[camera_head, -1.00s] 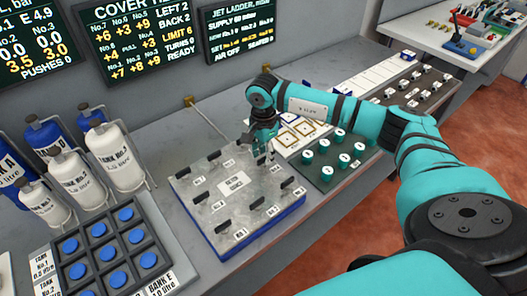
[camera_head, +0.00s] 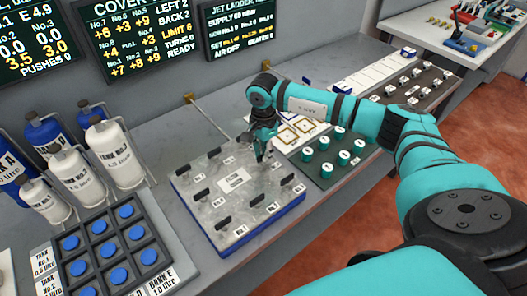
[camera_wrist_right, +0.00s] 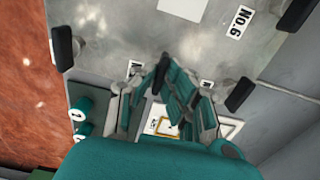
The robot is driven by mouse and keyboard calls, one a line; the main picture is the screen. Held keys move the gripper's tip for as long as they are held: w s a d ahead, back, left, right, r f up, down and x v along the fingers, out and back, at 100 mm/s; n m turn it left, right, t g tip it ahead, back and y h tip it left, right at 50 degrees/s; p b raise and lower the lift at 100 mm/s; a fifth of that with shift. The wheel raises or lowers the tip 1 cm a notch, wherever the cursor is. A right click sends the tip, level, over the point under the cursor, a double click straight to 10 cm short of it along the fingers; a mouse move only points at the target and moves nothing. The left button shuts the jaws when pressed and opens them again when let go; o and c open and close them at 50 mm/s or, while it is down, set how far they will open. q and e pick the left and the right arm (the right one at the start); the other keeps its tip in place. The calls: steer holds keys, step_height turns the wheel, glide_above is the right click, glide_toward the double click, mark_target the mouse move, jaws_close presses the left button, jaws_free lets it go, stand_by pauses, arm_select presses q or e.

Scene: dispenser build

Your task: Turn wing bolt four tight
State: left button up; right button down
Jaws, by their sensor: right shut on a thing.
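The cover plate (camera_head: 205,190) is a grey metal slab on a blue base, with black wing bolts around its edge and a white label in its middle. My right gripper (camera_head: 262,157) reaches down over the plate's back right side. In the right wrist view, the gripper (camera_wrist_right: 180,85) is shut around a dark wing bolt (camera_wrist_right: 163,70), whose number I cannot read. Its fingers hide part of the bolt. My left gripper is out of view.
A dark tray with teal-and-white round parts (camera_head: 344,157) stands right of the plate. The COVER screen (camera_head: 128,40) hangs behind and shows TURNS 0.

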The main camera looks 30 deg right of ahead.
steer(key=m+b, duration=0.3)
steer(key=m, duration=0.1)
steer(key=shift+f, duration=0.1)
steer(key=m+b, duration=0.2)
steer(key=m, duration=0.3)
steer(key=shift+m+b, duration=0.3)
steer(key=shift+m, duration=0.1)
steer(key=m+b, duration=0.1)
steer(key=m, duration=0.3)
steer(key=shift+m, duration=0.3)
steer(key=shift+r+m+b, duration=0.2)
steer(key=shift+m+b, duration=0.3)
steer(key=shift+m, duration=1.1)
steer(key=shift+w+m, duration=0.1)
steer(key=shift+m, duration=0.2)
steer(key=c, duration=1.4)
jaws_free()
